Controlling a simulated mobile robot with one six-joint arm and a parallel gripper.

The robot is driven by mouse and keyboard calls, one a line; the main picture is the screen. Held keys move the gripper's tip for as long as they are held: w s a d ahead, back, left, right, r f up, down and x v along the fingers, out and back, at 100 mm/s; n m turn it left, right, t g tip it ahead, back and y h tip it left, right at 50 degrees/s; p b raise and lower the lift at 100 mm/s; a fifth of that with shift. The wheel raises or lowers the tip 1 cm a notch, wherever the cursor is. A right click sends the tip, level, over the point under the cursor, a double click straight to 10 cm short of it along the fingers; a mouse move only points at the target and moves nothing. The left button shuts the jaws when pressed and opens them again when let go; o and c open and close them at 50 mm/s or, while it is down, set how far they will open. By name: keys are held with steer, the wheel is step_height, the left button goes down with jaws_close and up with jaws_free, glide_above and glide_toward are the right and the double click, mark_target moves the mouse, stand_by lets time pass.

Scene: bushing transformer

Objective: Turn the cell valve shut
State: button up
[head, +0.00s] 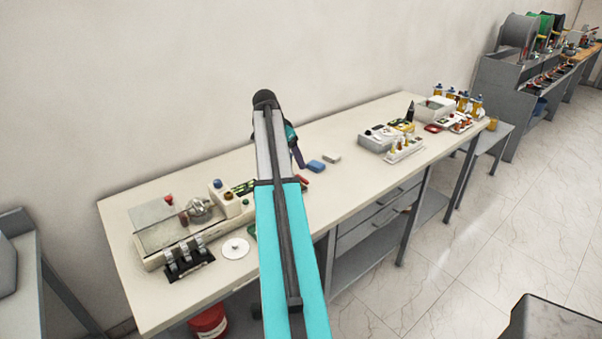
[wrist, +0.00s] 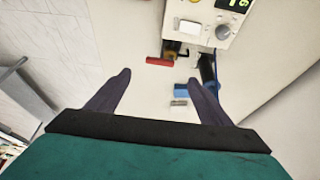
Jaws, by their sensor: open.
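In the head view my gripper (head: 297,150) is over the bench, partly hidden.
A blue block (head: 316,166) and a grey block (head: 332,158) lie on the bench (head: 345,190) right of my gripper. A long instrument with knobs (head: 228,205), clamps (head: 187,256) and a white disc (head: 236,248) stand left. More boxes (head: 378,139) stand right.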

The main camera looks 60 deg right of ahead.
mark_target(303, 178)
steer(key=shift+p+x, duration=1.8)
steer(key=shift+x, duration=3.4)
steer(key=shift+s, duration=0.1)
steer(key=shift+d, duration=0.1)
steer(key=c, duration=1)
